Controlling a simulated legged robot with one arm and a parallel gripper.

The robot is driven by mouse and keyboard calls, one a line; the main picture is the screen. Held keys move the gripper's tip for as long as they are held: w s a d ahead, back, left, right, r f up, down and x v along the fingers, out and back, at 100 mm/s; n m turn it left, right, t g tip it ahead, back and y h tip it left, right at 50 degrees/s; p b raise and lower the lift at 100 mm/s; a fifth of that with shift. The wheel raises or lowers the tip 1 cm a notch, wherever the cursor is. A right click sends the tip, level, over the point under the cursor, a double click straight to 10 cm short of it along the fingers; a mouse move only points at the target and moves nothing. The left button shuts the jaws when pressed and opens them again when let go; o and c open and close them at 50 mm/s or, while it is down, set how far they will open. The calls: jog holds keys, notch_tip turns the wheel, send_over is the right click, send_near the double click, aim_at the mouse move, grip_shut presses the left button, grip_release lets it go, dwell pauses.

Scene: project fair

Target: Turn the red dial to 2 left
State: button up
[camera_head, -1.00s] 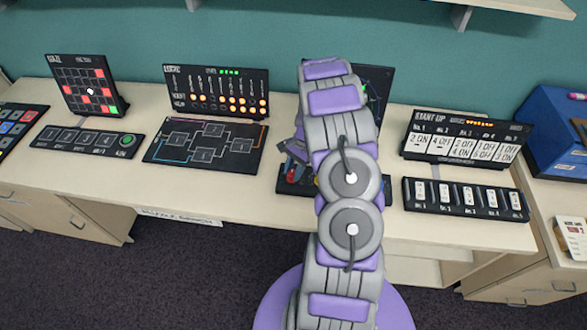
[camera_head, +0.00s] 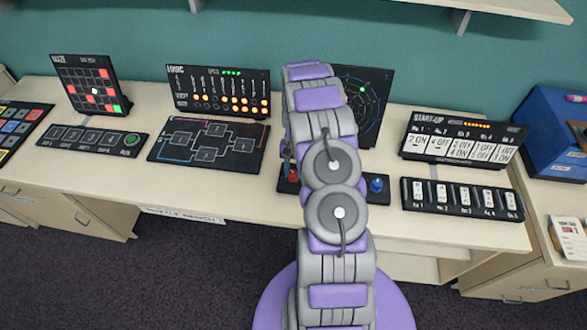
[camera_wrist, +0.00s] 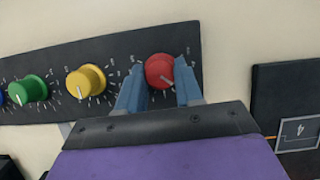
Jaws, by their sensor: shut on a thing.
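The red dial (camera_wrist: 160,71) is at the right end of the black dial panel (camera_wrist: 112,59) in the wrist view. Its white pointer line points to the lower right in that view. My gripper (camera_wrist: 159,67) has its two blue fingers on either side of the red dial and is shut on it. The scale marks near the dial are partly covered by the fingers and too small to read. In the head view the red dial (camera_head: 293,175) is just visible left of my arm, which hides most of the panel.
A yellow dial (camera_wrist: 86,81), a green dial (camera_wrist: 29,90) and a partly cut-off blue dial share the panel; the blue dial (camera_head: 376,185) shows right of my arm. A round display (camera_head: 368,100) stands behind. The logic board (camera_head: 208,140) lies to the left, the start-up switches (camera_head: 463,197) right.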

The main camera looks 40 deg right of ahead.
jog(key=shift+w, duration=0.1)
dwell(0.3)
jog(key=o, duration=1)
jog(key=shift+d, duration=0.1)
jog(key=p+v, duration=0.1)
jog(key=v, duration=1.6)
jog(key=shift+w+r+p, duration=0.1)
jog(key=shift+w+p, duration=0.05)
jog(key=shift+p, duration=0.2)
